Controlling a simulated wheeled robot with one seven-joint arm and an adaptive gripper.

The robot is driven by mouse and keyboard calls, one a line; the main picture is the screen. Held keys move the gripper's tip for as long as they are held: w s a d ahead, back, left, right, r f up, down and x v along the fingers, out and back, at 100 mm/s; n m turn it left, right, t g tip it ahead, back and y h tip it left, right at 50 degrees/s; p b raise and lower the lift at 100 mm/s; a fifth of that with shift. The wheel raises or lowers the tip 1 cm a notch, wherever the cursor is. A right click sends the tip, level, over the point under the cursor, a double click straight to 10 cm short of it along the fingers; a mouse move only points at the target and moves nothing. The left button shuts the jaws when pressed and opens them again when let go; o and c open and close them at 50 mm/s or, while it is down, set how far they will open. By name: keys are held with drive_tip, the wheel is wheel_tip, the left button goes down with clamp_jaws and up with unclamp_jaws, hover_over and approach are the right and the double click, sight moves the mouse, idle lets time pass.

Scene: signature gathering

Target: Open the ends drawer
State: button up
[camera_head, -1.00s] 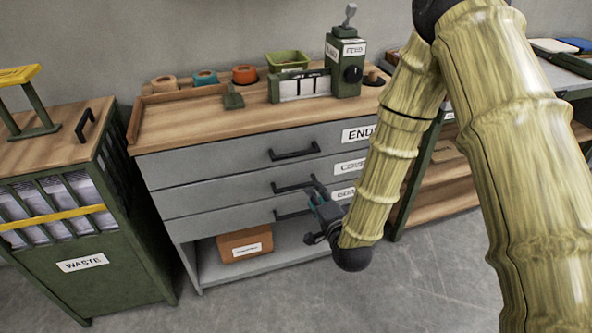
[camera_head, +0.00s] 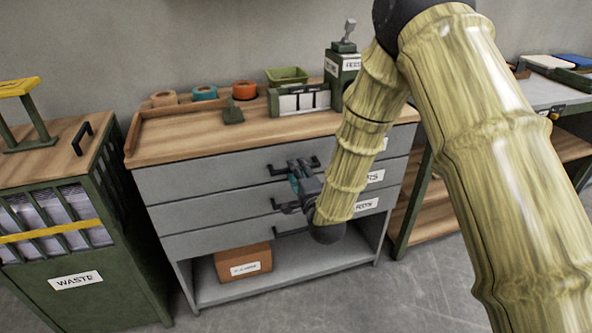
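The ends drawer (camera_head: 205,178) is the top grey drawer of the wooden-topped cabinet and sits shut, flush with the front. Its label is mostly covered by my arm. Its dark bar handle (camera_head: 277,169) shows at its left end, with my gripper (camera_head: 300,166) right in front of it. The gripper's fingertips overlap the handle in the picture. I cannot tell whether they touch it or whether they are open or shut. The two drawers below, a middle one (camera_head: 210,208) and a lower one (camera_head: 210,238), are also shut.
A brown box (camera_head: 243,262) stands on the cabinet's bottom shelf. A green waste bin (camera_head: 75,290) stands close at the left. Tape rolls (camera_head: 244,90), a green tray (camera_head: 287,75) and a green device (camera_head: 338,75) are on the cabinet top. Floor in front is clear.

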drive_tip(key=shift+x, duration=0.75)
clamp_jaws()
